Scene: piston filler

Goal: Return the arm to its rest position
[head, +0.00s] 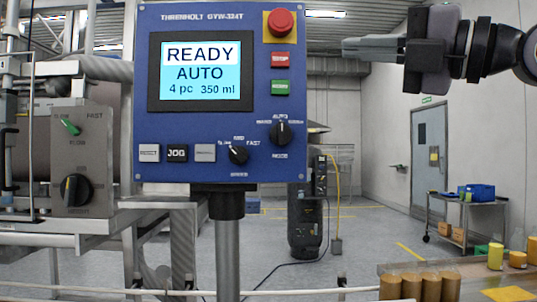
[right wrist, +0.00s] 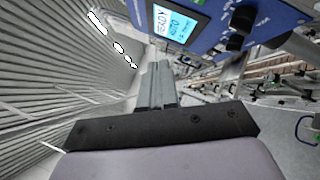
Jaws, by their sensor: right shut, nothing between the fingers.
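My right gripper (head: 372,48) is at the upper right of the head view, beside the blue control panel (head: 207,120). Its fingers are shut and empty, point left, and are apart from the panel. In the right wrist view the shut fingers (right wrist: 157,88) point at the ceiling side, with the panel (right wrist: 215,40) to their right. The panel screen (head: 201,71) reads READY, AUTO, 4 pc, 350 ml. My left gripper is not in view.
A red mushroom button (head: 280,22) tops the panel's right side. The filling machine (head: 70,150) stands at left. Several brown-filled jars (head: 410,287) stand at the lower right. A trolley (head: 467,214) stands by a grey door (head: 429,160). Air around the right gripper is free.

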